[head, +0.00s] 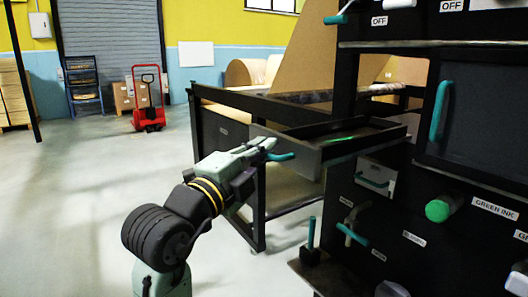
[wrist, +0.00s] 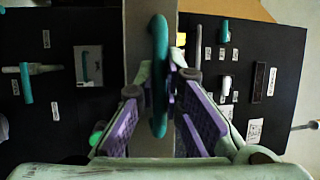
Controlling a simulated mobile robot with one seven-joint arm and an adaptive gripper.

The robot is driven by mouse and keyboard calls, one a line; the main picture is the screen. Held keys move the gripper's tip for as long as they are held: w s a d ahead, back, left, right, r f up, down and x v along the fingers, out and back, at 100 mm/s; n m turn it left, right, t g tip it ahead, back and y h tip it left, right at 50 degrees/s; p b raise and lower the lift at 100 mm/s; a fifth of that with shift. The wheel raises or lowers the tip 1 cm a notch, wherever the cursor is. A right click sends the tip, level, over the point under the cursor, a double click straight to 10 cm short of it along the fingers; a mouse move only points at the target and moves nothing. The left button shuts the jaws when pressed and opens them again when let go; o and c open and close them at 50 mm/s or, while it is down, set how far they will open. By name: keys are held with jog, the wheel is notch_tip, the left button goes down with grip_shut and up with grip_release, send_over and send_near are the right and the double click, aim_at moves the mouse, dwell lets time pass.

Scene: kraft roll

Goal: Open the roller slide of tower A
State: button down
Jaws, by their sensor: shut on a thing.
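A dark, shallow slide (head: 372,137) stands out from the front of the black tower (head: 385,215), with its tray open to view and a green glow inside. A curved teal handle (head: 283,157) sits on its front panel. My gripper (head: 268,148) is at this handle. In the wrist view the teal handle (wrist: 159,35) runs between the purple pads of my gripper (wrist: 161,95), which is shut on it. The grey front panel (wrist: 137,40) lies behind it. I cannot read a tower letter or a label on the slide.
A dark-framed table (head: 222,130) stands behind my gripper. A red pallet jack (head: 148,100) is far back. The floor at left is clear.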

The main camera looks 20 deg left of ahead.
jog(key=c, duration=2)
grip_release()
jog(key=shift+o, duration=0.2)
jog(key=v, duration=1.2)
jog(key=shift+a, duration=0.1)
